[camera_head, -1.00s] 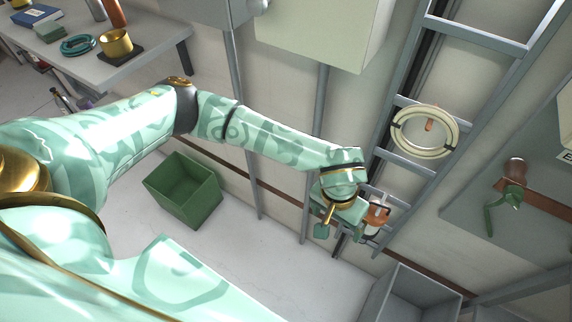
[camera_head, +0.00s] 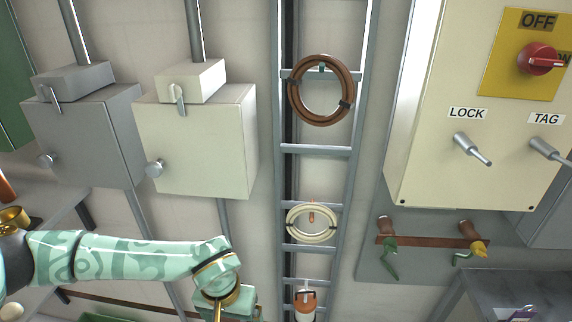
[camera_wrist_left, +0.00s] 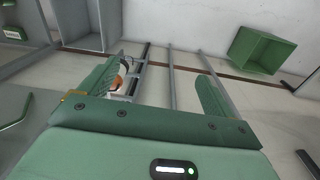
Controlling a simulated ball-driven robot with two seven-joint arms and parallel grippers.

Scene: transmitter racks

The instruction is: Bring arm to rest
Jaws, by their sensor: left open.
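My left arm, mint green with darker patterns, comes in from the left along the bottom of the head view. My left gripper (camera_head: 228,302) is at the bottom edge there, partly cut off, in front of the wall and left of the cable ladder (camera_head: 315,152). In the left wrist view my left gripper (camera_wrist_left: 160,78) shows two green fingers spread wide with nothing held between them. Beyond the fingers are wall rails and the floor. My right gripper is not in view.
An orange and white object (camera_head: 305,300) is on the ladder close to the right of my left gripper. A white coil (camera_head: 290,222) and a brown coil (camera_head: 294,100) hang above it. A green bin (camera_wrist_left: 262,50) stands on the floor. A switch cabinet (camera_head: 430,150) is at right.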

